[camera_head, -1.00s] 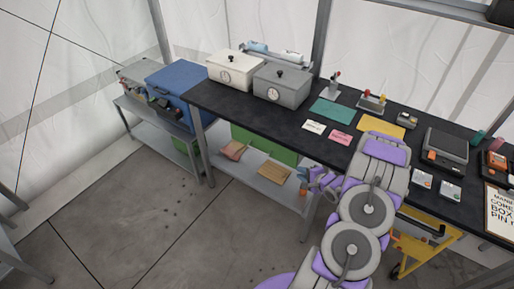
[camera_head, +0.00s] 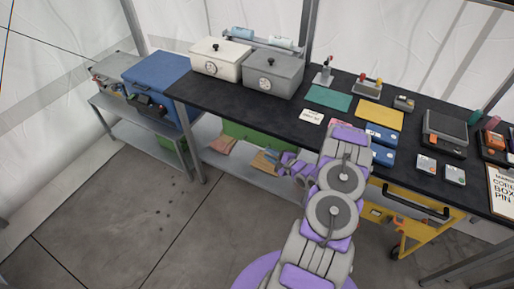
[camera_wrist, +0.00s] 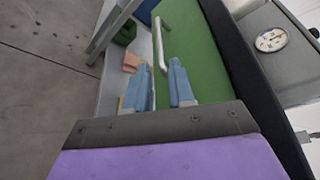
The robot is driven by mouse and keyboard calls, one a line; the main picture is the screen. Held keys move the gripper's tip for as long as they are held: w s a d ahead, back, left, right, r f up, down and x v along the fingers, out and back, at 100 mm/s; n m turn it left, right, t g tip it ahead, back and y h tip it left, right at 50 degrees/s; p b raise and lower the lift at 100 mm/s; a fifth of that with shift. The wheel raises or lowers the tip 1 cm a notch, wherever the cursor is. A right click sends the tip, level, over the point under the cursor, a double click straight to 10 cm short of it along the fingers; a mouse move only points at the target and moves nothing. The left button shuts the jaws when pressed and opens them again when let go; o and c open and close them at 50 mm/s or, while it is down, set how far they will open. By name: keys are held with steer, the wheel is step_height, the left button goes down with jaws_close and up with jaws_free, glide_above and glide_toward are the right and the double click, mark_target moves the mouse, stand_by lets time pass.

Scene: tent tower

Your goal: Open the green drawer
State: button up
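The green drawer (camera_head: 250,136) is under the black table, left of my arm in the head view. In the wrist view its green front (camera_wrist: 200,45) fills the upper middle, with a silver bar handle (camera_wrist: 162,40) on it. My gripper (camera_wrist: 160,66) has two blue fingers spread apart with nothing between them. The handle's near end is close to the right fingertip; I cannot tell whether they touch. In the head view my gripper (camera_head: 285,163) is small and partly hidden by my arm, near the drawer's right end.
The black table (camera_head: 230,104) edge runs just above the drawer. A grey shelf (camera_head: 228,168) below holds flat brown items (camera_head: 222,145). A white box (camera_head: 220,60) and a grey box (camera_head: 273,75) stand on top. A yellow drawer (camera_head: 420,218) is to the right. Floor at left is clear.

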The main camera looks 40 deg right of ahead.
mark_target(256, 146)
steer(key=b+x, duration=0.1)
steer(key=x, duration=0.7)
steer(key=shift+w+a, duration=0.1)
steer(key=shift+w, duration=0.1)
steer(key=shift+w+f, duration=0.1)
steer(key=shift+w, duration=0.2)
steer(key=shift+a, duration=0.2)
jaws_close()
steer(key=shift+d, duration=0.1)
